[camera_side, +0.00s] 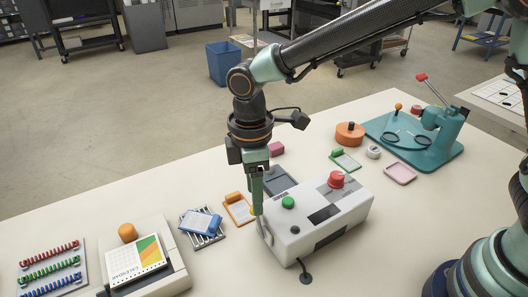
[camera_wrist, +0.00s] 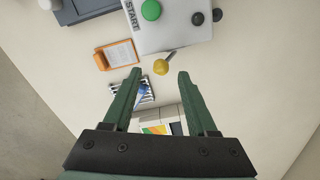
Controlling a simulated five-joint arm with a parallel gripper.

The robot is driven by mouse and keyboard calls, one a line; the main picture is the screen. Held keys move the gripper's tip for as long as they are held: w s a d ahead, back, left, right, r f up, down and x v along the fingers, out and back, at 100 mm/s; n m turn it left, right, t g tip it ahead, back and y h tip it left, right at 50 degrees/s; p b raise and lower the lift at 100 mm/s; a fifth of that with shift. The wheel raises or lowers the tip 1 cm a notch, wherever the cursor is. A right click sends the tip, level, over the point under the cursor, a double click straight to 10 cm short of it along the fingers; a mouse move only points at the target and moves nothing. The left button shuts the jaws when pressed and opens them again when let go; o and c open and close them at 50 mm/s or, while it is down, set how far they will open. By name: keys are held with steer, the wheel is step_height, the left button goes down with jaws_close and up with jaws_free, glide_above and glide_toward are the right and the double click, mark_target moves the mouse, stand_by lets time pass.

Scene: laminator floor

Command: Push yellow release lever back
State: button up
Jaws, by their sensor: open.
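The yellow release lever (camera_wrist: 161,67) is a round yellow knob on a thin metal stem at the end of the white laminator. In the side view it is mostly hidden behind my gripper, with a sliver of yellow showing. The laminator (camera_side: 325,222) is a white box with a green button (camera_side: 288,202) and a red knob (camera_side: 336,179) on top. My gripper (camera_side: 256,212) points down at the laminator's left end. In the wrist view my gripper (camera_wrist: 159,72) is open and empty, with the yellow knob between or just beyond its fingertips. I cannot tell whether a finger touches it.
An orange clipboard (camera_side: 239,210) and a blue card on a wire rack (camera_side: 202,224) lie left of the laminator. A calendar stand (camera_side: 148,262) and coil rack (camera_side: 52,268) are further left. A teal punch press (camera_side: 422,136) stands at the right. The table front is clear.

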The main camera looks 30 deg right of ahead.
mark_target(259, 223)
steer(key=shift+f, duration=1.7)
jaws_close()
